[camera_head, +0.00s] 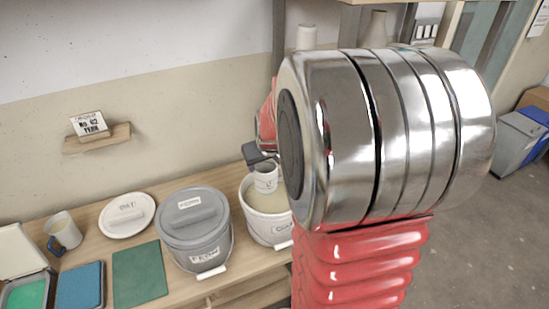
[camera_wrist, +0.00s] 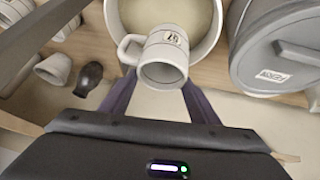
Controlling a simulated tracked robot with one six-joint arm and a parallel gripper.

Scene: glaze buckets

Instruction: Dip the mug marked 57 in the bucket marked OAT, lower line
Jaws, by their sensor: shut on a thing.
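My gripper (camera_head: 258,155) is shut on a light mug (camera_head: 265,179); my arm's large metal joint hides part of it. In the wrist view the mug (camera_wrist: 165,60) sits between the fingers of my gripper (camera_wrist: 160,88), its open mouth facing the camera and its handle to the left. Its label appears to read 57, upside down. The mug is over the open white bucket (camera_head: 262,226), which holds pale glaze; the bucket rim (camera_wrist: 112,14) shows behind the mug. The bucket's label is partly hidden. I cannot tell whether the mug touches the glaze. A lid (camera_head: 127,214) marked OAT lies left on the bench.
A grey lidded bucket (camera_head: 197,250) stands just left of the open one. A small shelf (camera_head: 97,139) juts from the wall. In the wrist view, a dark bulb (camera_wrist: 90,73) lies left.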

